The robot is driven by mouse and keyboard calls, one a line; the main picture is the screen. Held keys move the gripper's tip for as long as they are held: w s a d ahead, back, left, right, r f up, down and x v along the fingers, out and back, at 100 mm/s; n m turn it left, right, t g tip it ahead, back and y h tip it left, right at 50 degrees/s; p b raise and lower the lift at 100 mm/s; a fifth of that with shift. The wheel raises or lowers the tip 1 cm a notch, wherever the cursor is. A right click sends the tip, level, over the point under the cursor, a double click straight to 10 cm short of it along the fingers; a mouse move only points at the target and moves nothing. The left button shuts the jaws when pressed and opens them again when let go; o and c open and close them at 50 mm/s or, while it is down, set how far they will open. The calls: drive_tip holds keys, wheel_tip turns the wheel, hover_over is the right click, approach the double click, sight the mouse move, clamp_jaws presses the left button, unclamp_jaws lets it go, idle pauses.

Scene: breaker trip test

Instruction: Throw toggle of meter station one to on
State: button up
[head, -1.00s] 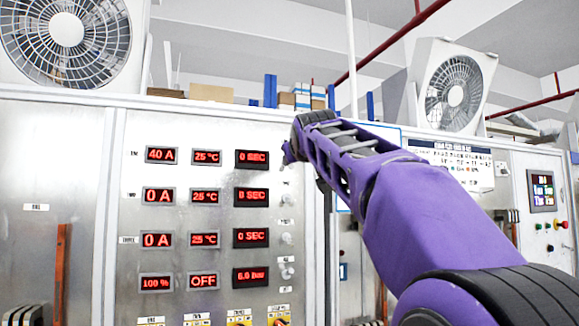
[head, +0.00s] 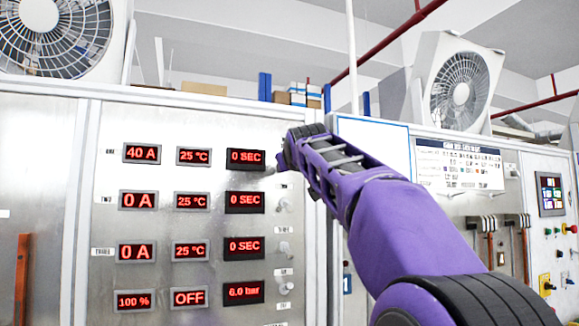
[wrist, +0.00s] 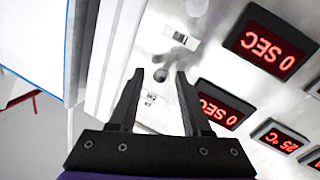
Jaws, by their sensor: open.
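Meter station one is the top row of the panel, with a red 40 A display (head: 142,153), a 25 °C display (head: 193,156) and a 0 SEC display (head: 246,159). My gripper (head: 281,164) is at the right end of this row in the head view and hides the spot beside the 0 SEC display. In the wrist view, my gripper (wrist: 160,74) is open. A small metal toggle (wrist: 160,75) shows between its fingertips, against the panel. I cannot tell whether the fingers touch it or which way it is thrown.
Similar toggles sit lower on the panel beside the second row (head: 283,205) and third row (head: 285,249). Another knob (wrist: 197,6) shows at the top of the wrist view. A second cabinet with levers (head: 489,224) and coloured buttons stands at the right.

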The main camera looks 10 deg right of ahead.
clamp_jaws()
drive_tip(key=shift+r, duration=0.1)
drive_tip(key=shift+s+r+g, duration=0.1)
drive_tip(key=shift+r+g, duration=0.25)
drive_tip(key=shift+g, duration=0.25)
idle(0.5)
unclamp_jaws()
drive_tip(key=shift+f, duration=0.1)
